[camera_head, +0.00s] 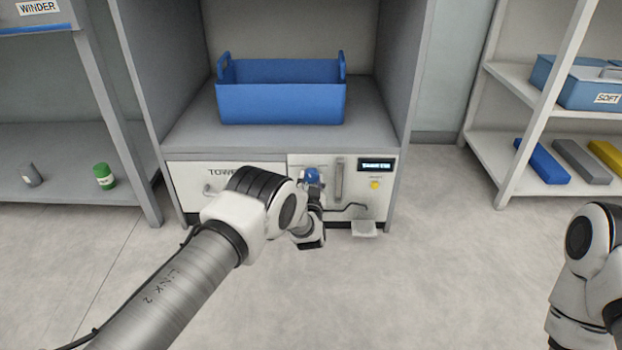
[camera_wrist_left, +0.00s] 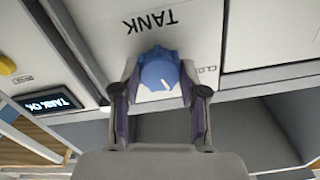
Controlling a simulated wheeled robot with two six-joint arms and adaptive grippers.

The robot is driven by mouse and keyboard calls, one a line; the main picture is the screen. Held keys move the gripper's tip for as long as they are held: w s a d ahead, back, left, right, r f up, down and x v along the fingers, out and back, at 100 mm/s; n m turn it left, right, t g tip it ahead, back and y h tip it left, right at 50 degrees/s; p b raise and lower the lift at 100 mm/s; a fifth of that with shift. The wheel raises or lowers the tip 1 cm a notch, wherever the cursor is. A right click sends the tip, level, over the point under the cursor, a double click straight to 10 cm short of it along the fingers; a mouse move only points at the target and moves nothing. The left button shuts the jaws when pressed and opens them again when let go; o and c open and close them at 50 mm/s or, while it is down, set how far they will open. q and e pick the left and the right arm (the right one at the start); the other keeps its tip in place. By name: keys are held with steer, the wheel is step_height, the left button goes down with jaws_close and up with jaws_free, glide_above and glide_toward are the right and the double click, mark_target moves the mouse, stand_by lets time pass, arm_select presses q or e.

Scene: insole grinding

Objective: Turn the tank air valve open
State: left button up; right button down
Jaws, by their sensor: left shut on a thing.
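The tank air valve is a blue knob (camera_wrist_left: 160,73) with a white pointer mark, on a white panel lettered "TANK" in the left wrist view. Lettering beside it is partly hidden by a finger. My left gripper (camera_wrist_left: 158,85) is shut on the knob, one finger on each side. In the head view the blue knob (camera_head: 312,176) shows just past my left gripper (camera_head: 311,190), on the cabinet's front panel (camera_head: 377,206).
A blue bin (camera_head: 280,103) stands on the cabinet shelf above the panel. A yellow button (camera_head: 375,185) and a small grey tray (camera_head: 364,228) are right of the knob. Shelves with coloured bars (camera_head: 541,162) stand at the right. The floor in front is clear.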

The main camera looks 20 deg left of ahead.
arm_select(q)
steer(key=m, duration=0.2)
steer(key=shift+m, duration=0.4)
steer(key=m+p, duration=0.1)
steer(key=m, duration=0.2)
steer(key=shift+m, duration=0.3)
steer(key=m, duration=0.6)
steer(key=shift+m, duration=0.3)
steer(key=o, duration=1.1)
steer(key=shift+o, duration=0.2)
steer(key=shift+s, duration=0.1)
steer(key=v, duration=1.2)
